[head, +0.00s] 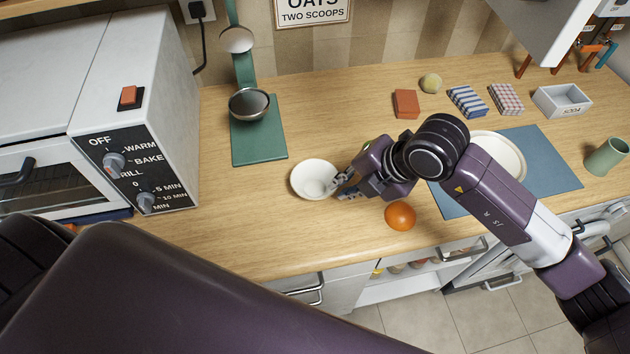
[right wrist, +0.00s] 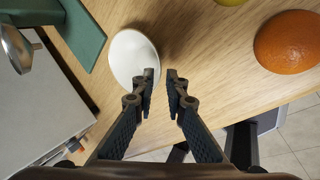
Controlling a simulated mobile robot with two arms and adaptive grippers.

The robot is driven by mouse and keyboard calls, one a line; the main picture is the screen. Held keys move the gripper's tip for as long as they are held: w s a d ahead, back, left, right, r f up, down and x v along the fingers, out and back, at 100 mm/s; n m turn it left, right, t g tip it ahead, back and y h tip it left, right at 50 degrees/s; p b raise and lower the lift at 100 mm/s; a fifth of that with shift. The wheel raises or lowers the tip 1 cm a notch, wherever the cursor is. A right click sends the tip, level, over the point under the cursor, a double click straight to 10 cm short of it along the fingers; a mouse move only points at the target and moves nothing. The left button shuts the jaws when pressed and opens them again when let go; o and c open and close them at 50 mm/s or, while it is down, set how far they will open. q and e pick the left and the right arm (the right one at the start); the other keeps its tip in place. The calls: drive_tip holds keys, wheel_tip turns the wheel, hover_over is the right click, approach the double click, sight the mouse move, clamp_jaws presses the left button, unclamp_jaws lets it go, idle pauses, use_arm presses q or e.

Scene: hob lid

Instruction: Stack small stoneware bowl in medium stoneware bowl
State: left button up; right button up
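A white bowl (head: 311,176) stands upright on the wooden counter, left of my right gripper (head: 342,187). I cannot tell whether it is the small or the medium one. In the right wrist view, the bowl (right wrist: 130,58) is just ahead and left of my right gripper (right wrist: 161,80). That gripper is open with a narrow gap. Its left fingertip overlaps the bowl's rim in the picture; contact is unclear. A wide white dish (head: 512,152) on the blue mat is partly hidden by my right arm. My left gripper is not in view.
An orange (head: 400,216) sits near the counter's front edge, right of the bowl. A toaster oven (head: 135,120) stands at left. A red block (head: 406,104), folded cloths and a grey box (head: 562,101) are behind.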

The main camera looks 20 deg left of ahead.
sight(316, 184)
drive_tip(key=p+x, duration=0.2)
drive_tip(key=x, duration=0.2)
drive_tip(key=shift+w+a+f, duration=0.1)
drive_tip(key=shift+w+f, duration=0.05)
drive_tip(key=shift+w, duration=0.05)
drive_tip(key=shift+a+f, duration=0.15)
drive_tip(key=shift+f, duration=0.15)
drive_tip(key=shift+c, duration=0.5)
clamp_jaws()
